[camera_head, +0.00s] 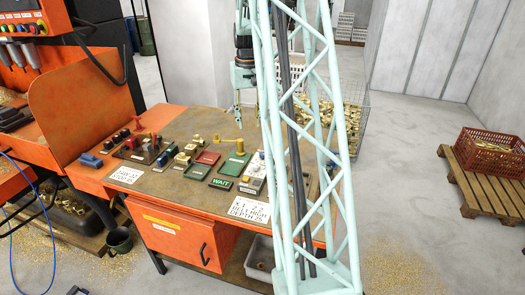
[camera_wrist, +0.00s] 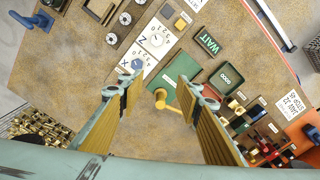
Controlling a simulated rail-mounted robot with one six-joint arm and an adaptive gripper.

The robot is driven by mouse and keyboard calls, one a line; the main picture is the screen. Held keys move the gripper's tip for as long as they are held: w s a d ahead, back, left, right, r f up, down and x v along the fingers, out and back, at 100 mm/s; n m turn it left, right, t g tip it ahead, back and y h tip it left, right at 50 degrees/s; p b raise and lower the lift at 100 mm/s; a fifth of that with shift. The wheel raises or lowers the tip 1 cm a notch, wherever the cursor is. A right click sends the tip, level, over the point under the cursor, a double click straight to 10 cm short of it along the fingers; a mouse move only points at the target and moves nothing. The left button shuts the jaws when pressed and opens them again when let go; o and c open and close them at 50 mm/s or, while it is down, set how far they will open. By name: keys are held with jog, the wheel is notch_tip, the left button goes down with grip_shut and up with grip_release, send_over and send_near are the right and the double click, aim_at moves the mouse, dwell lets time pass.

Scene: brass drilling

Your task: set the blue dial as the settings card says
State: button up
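The blue dial (camera_wrist: 137,64) sits on a white plate marked X, beside a second plate marked Z with a white dial (camera_wrist: 156,40). In the head view the blue dial (camera_head: 262,155) is a small spot at the far end of the white panel. The settings card (camera_head: 249,209) lies at the table's front edge; it has lines about X and Z, belt high and depth, but the digits are too small to read surely. My gripper (camera_wrist: 158,83) is open and empty, its fingers apart above the table near the dial.
A yellow crank (camera_wrist: 165,100) on a green plate stands close to the dial, between my fingers in the wrist view. My column hides the table's right part.

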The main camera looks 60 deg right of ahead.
jog(key=s+d+f+p, duration=0.1)
jog(key=s+d+f, duration=0.1)
jog(key=d+f, duration=0.2)
jog(key=shift+s+d+f, duration=0.35)
jog(key=shift+s+d, duration=0.05)
jog(key=shift+d, duration=0.75)
jog(key=shift+f, duration=0.1)
jog(key=shift+f, duration=6.85)
jog(key=shift+c, duration=0.5)
jog(key=c, duration=0.7)
